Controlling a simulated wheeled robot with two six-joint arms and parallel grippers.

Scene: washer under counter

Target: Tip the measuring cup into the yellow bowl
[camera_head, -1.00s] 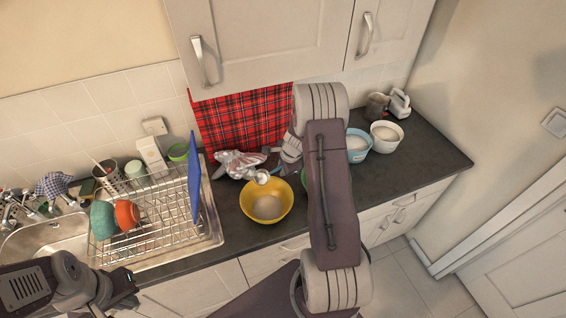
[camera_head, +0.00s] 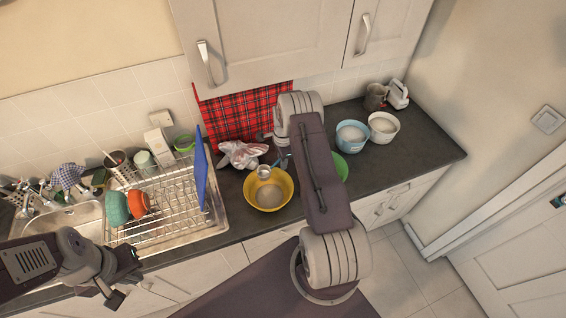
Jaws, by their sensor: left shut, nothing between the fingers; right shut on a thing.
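The yellow bowl (camera_head: 286,200) stands on the dark counter, right of the dish rack, with pale contents in its bottom. A small, light grey measuring cup (camera_head: 264,172) is at the bowl's back rim, overlapping it in the view. Its tilt and inside are too small to tell. My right gripper (camera_head: 279,163) is shut on the cup, just up and right of it, and is partly hidden by my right arm. My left gripper (camera_head: 126,272) is shut and empty at the lower left, in front of the sink and rack.
A dish rack (camera_head: 165,222) holds a blue board (camera_head: 201,175) left of the bowl. A crumpled plastic bag (camera_head: 241,153) lies behind it. A green bowl (camera_head: 341,167), a blue bowl (camera_head: 352,142) and a white bowl (camera_head: 383,135) stand to the right.

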